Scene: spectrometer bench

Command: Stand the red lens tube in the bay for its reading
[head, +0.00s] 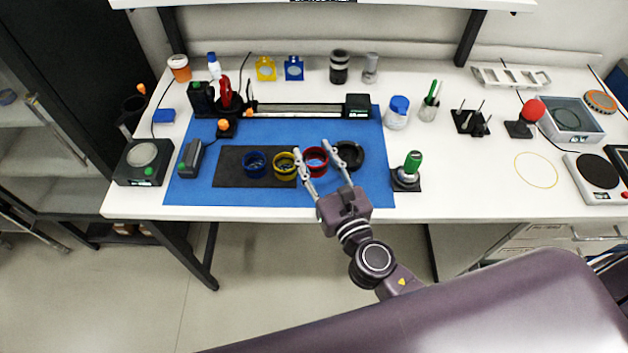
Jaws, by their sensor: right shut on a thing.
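The red lens tube (315,157) is a short open ring standing upright at the right end of the row on the dark mat (229,168). My right gripper (316,151) reaches in from the front, with one finger on each side of the red tube, shut on it. I cannot tell whether the tube is clear of the mat. A blue ring (255,164) and a yellow ring (284,165) stand to its left. Behind is a long bench unit (300,109) with a black box (358,106) at its right end; I cannot tell which part is the bay. My left gripper is out of view.
A black round dish (348,156) sits close to the right finger, and a green-handled tool (412,164) stands farther right. A grey device (190,158) is at left. Blue mat (300,198) is bare in front and between the dark mat and bench unit.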

